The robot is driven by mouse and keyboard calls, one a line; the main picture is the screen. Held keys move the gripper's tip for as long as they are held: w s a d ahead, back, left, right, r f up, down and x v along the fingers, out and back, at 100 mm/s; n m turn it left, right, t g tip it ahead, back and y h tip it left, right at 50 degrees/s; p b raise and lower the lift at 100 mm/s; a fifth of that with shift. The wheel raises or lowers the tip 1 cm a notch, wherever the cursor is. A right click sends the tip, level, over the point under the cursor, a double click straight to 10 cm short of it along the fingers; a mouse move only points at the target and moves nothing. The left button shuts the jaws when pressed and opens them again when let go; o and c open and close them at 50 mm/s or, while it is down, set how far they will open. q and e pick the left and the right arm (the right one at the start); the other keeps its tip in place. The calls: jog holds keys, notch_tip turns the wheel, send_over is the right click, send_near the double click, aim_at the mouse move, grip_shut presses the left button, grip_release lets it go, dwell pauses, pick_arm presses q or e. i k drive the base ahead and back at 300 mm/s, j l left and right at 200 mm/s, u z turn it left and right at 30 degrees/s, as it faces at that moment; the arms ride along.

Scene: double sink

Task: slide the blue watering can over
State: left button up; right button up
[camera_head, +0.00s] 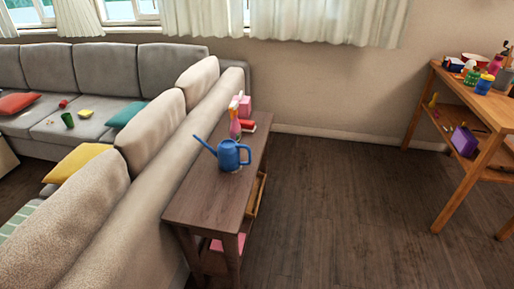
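The blue watering can (229,155) stands upright on a narrow dark wooden console table (203,199) behind the sofa. Its long spout points up and to the left, and its handle is on the right. It stands near the middle of the tabletop, on or beside a small pale patch that I cannot make out. Neither of my grippers shows in this view.
Behind the can on the table are a pink bottle (235,127), a red item (248,126) and a pink box (242,104). The sofa back (160,190) runs along the table's left side. A drawer (257,194) stands partly open at right. Floor (340,200) is clear up to a wooden shelf (443,183).

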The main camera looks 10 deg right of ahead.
aim_at(227, 154)
jog(key=i+l+u, duration=0.2)
jog(key=i+l, duration=0.2)
jog(key=i, duration=0.25)
jog(key=i+l+u, duration=0.2)
jog(key=i+l, duration=0.3)
jog(key=i, duration=0.15)
